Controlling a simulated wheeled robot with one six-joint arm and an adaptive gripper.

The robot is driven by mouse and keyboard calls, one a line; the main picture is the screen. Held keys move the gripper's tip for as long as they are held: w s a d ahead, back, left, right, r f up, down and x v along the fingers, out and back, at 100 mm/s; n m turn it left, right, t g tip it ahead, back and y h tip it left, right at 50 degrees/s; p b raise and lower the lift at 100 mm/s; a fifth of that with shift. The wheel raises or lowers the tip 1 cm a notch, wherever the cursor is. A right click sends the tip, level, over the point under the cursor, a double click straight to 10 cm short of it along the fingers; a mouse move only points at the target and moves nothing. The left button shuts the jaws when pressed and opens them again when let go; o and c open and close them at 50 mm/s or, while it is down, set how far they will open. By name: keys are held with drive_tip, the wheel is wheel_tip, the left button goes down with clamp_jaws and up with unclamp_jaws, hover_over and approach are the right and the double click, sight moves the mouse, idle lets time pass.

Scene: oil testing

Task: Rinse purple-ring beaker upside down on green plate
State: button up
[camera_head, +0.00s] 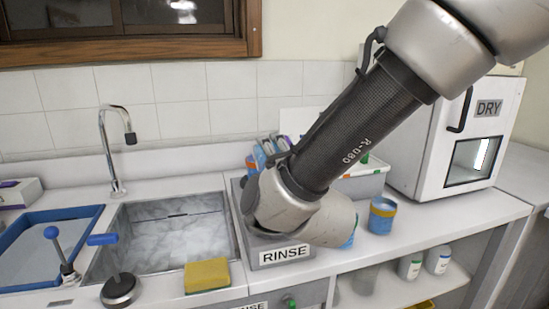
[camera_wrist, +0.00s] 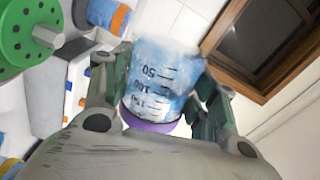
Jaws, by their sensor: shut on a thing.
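The purple-ring beaker (camera_wrist: 158,75) is in the middle of the wrist view. It has blue contents or tint, black graduations and a purple ring (camera_wrist: 146,123) at the end nearer my wrist. My gripper (camera_wrist: 163,72) is shut on its sides, one finger on each side. The green plate (camera_wrist: 16,36), with holes and a pale rod, is at the upper left of the wrist view, apart from the beaker. In the head view my arm hides the gripper and most of the rinse unit, whose RINSE label (camera_head: 285,256) shows. I cannot tell the beaker's tilt.
An orange-banded blue beaker (camera_head: 382,216) stands right of my arm, near the white DRY box (camera_head: 462,135). The sink (camera_head: 165,232), a tall faucet (camera_head: 112,150) and a yellow sponge (camera_head: 207,275) are at left. Bottles (camera_head: 437,262) stand on the lower shelf.

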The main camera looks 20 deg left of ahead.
drive_tip(key=m, duration=0.3)
drive_tip(key=shift+r+m, duration=0.1)
drive_tip(key=shift+m, duration=0.3)
drive_tip(key=m, duration=0.5)
drive_tip(key=shift+r, duration=0.15)
drive_tip(key=m, duration=0.6)
drive_tip(key=shift+w+d+r, duration=0.1)
drive_tip(key=shift+d, duration=0.05)
drive_tip(key=m, duration=0.5)
drive_tip(key=shift+d, duration=0.1)
drive_tip(key=shift+m, duration=0.3)
drive_tip(key=shift+f, duration=3.05)
drive_tip(key=o, duration=0.4)
drive_tip(key=c, duration=0.3)
